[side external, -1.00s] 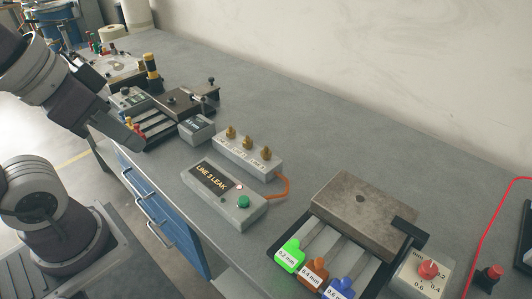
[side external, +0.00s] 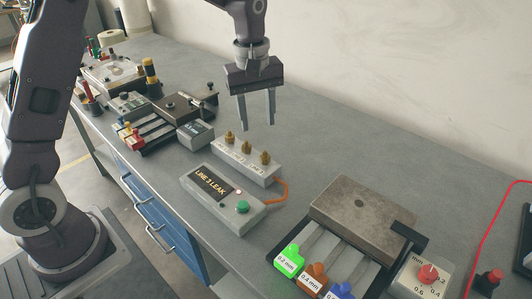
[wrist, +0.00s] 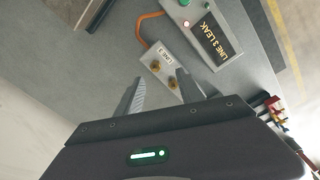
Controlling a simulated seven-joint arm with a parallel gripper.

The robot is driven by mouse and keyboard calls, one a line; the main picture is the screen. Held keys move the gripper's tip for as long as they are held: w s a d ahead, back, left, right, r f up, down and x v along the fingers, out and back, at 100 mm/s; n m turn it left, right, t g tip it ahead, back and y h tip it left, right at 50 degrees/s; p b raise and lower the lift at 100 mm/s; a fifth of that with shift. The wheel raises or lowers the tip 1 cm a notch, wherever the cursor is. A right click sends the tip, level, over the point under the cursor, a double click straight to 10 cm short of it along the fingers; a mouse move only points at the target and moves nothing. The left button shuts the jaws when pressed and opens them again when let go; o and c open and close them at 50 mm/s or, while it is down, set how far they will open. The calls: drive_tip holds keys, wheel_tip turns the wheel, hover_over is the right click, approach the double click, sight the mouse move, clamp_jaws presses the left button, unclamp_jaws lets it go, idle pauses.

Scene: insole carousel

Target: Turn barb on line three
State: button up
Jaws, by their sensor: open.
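A grey manifold block (side external: 246,168) carries three brass barbs in a row. The barb nearest the orange hose (side external: 265,158) stands at its right end, with the middle barb (side external: 247,147) and left barb (side external: 229,137) beyond. In the wrist view, a label that seems to read LINE 3 lies by the hose-end barb (wrist: 155,65); another barb (wrist: 173,83) shows, and the third is hidden. My gripper (side external: 258,126) is open and empty, pointing down above and behind the block, apart from the barbs. It also shows in the wrist view (wrist: 161,82).
A grey box (side external: 222,200) reading LINE 3 LEAK, with a green button (side external: 242,207), stands in front of the manifold. An orange hose (side external: 284,187) joins them. A metal plate fixture (side external: 362,212) with coloured tabs stands right. Clear bench lies behind the manifold.

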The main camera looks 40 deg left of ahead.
drive_tip(key=n, duration=0.2)
hover_over(266, 153)
drive_tip(key=shift+g, duration=0.4)
wheel_tip(266, 153, down, 6)
drive_tip(key=shift+f, duration=0.2)
wheel_tip(266, 153, down, 6)
drive_tip(key=shift+f, duration=0.2)
drive_tip(key=shift+c, duration=0.3)
